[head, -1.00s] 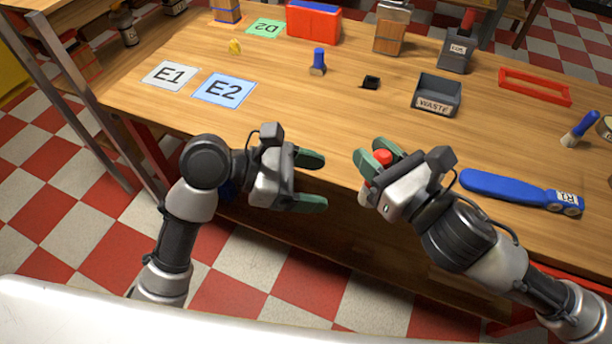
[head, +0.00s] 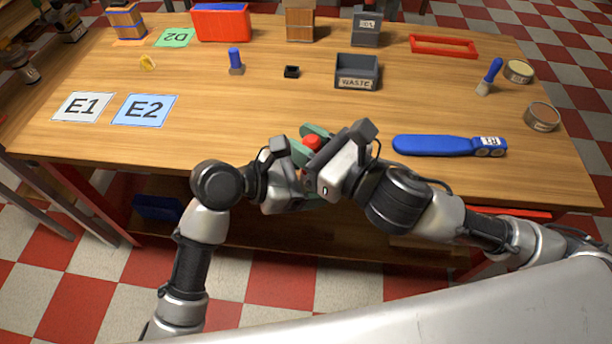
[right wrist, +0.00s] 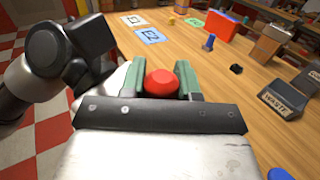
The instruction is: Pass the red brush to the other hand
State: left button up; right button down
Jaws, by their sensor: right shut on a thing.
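The rest of the brush is hidden. My left gripper (head: 300,178) is right beside and below the right one, its fingers largely covered by the right gripper. I cannot tell whether the left fingers are open or touch the brush.
On the table, a blue paddle-shaped tool (head: 435,145) lies just right of the grippers. Cards E1 (head: 84,107) and E2 (head: 146,110) lie left; the wood between is clear.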

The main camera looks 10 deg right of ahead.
pick_arm(q)
jog(key=c, duration=0.9)
jog(key=shift+c, duration=0.7)
pick_arm(e)
jog(key=c, duration=0.8)
grip_release()
jog(key=shift+o, duration=0.2)
